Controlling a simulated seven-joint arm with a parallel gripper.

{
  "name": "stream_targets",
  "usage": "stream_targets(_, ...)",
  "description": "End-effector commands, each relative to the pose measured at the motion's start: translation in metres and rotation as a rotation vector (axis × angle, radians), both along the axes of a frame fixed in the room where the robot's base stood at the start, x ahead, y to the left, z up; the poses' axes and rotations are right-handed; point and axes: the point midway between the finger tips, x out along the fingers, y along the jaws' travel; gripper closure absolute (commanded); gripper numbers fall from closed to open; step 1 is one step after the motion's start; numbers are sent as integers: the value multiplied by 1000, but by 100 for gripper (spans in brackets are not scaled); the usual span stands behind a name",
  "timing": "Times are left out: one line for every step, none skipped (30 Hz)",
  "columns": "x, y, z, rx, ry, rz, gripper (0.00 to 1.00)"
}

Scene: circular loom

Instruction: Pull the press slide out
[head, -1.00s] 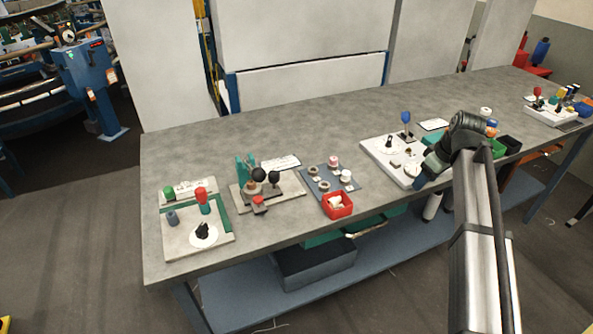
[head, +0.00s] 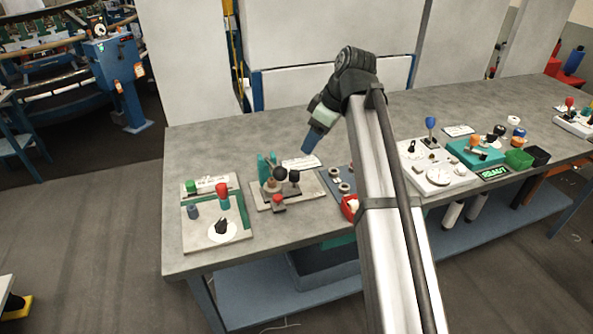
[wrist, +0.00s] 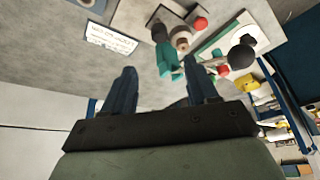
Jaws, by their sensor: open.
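The press station (head: 287,193) is a beige board with a teal upright bracket (head: 265,166), black ball knobs (head: 281,174) and a red block (head: 278,199) at its front. I cannot tell for sure which part is the slide. My gripper (head: 308,148) is above the table, up and right of the station, open and empty, pointing down. In the wrist view its fingers (wrist: 162,88) are spread apart, with the teal bracket (wrist: 166,55) beyond them and a black ball (wrist: 241,56) to the right. Nothing is touched.
A board with a red-topped teal peg (head: 222,192) stands to the left. A panel with pale rings (head: 336,181) and a red bin (head: 349,207) stand to the right, partly behind my arm.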

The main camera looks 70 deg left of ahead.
Motion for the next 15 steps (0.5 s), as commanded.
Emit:
stream_targets(-2,1,-5,-1,1,0,42)
stream_targets(-2,2,-8,-1,1,0,42)
stream_targets(-4,3,-13,-1,1,0,42)
stream_targets(-5,4,-17,-1,1,0,42)
stream_targets(-6,5,-21,-1,0,0,42)
stream_targets(-8,7,-27,-2,1,1,42)
stream_targets(-10,9,-33,-2,1,0,42)
stream_targets(-11,10,-37,-2,0,-1,42)
stream_targets(-13,12,-44,-2,0,-1,42)
stream_targets(-14,13,-49,-2,1,0,42)
stream_targets(-15,15,-54,-2,1,0,42)
stream_targets(-17,17,-61,-2,0,-1,42)
stream_targets(-19,18,-65,-2,0,-1,42)
stream_targets(-20,20,-70,-2,0,-1,42)
stream_targets(-22,21,-76,-2,0,-1,42)
